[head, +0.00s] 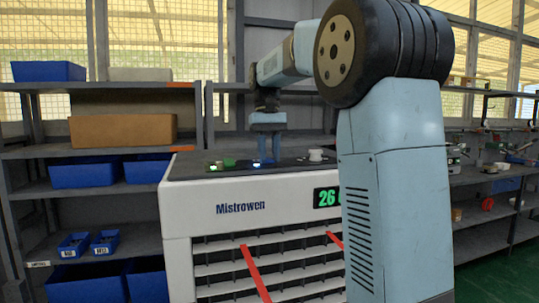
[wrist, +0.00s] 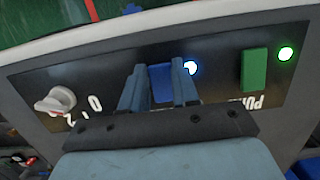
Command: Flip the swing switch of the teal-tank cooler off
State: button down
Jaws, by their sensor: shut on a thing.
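The cooler (head: 260,192) is a white cabinet marked "Mistrowen" with a dark control panel on top. No teal tank is visible. On the panel, the wrist view shows a blue rocker-like switch (wrist: 161,84) with a lit blue-white light beside it. My gripper (wrist: 159,88) has one finger on each side of this blue switch and is shut on it. In the head view my gripper (head: 265,160) points down onto the panel. The fingers hide part of the switch, so I cannot tell its position for certain.
A green switch (wrist: 254,69) labelled power, upside down, has a lit green light (wrist: 285,53). A white knob (wrist: 56,101) stands at the panel's other end. The cooler's display (head: 327,197) reads 26. Red ribbons (head: 256,273) hang at the grille. Shelves (head: 95,152) with bins stand behind.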

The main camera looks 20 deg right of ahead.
jog(key=shift+w+r+g, duration=0.1)
jog(key=shift+w+g, duration=0.25)
jog(key=shift+g, duration=0.85)
jog(key=c, duration=0.8)
grip_release()
jog(key=shift+c, duration=0.2)
